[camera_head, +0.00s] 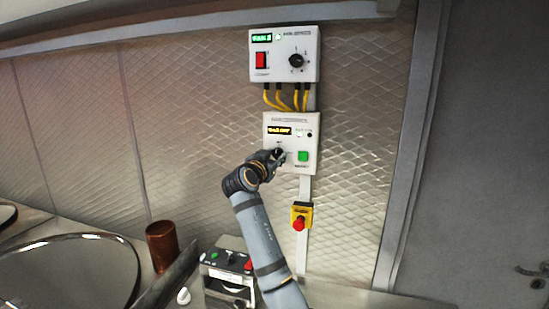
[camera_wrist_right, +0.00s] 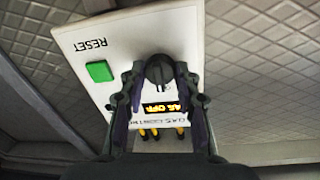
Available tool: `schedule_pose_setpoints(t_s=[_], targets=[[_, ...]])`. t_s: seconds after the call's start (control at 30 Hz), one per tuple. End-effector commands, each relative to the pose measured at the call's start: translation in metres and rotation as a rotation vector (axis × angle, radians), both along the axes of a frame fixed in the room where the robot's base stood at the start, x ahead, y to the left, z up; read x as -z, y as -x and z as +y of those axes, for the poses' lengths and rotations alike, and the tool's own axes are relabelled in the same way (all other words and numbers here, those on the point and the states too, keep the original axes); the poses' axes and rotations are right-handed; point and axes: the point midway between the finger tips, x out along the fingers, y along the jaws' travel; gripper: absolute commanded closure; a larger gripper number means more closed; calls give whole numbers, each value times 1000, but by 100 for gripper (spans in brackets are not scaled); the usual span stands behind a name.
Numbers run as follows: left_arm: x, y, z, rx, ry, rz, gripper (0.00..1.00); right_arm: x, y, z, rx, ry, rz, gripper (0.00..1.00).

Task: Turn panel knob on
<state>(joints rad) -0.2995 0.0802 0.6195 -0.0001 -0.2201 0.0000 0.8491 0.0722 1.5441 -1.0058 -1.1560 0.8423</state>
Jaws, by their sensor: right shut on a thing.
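The lower wall panel (camera_head: 308,121) is a white box with a lit orange display reading "GAS OFF" and a green button (camera_head: 303,155). Its black knob (camera_wrist_right: 158,72) shows in the right wrist view between the fingers of my right gripper (camera_wrist_right: 160,84). My right gripper (camera_head: 278,154) is at the panel's left side in the head view, shut on the knob, and hides most of it there. In the right wrist view the panel appears upside down, with the green button (camera_wrist_right: 99,71) beside the word RESET. My left gripper is not in view.
Above is another white panel (camera_head: 283,45) with a red switch and a dial, joined by yellow cables (camera_head: 285,98). A red emergency button (camera_head: 299,222) on a yellow box is below. A brown cup (camera_head: 162,246) and a control box stand on the counter.

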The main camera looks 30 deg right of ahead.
Motion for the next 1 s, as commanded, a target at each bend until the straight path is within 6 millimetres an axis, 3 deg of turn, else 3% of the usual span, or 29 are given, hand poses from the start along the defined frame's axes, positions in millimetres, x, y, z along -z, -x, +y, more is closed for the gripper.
schedule_pose_setpoints(t_s=[0.37, 0.6, 1.0], targets=[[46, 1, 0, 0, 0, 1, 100, 7, 0, 0, 0, -110, -131, 100], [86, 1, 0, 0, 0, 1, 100, 6, 0, 0, 0, -252, -299, 100], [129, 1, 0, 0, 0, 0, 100, 3, 1, 0, 0, -501, -586, 100]])
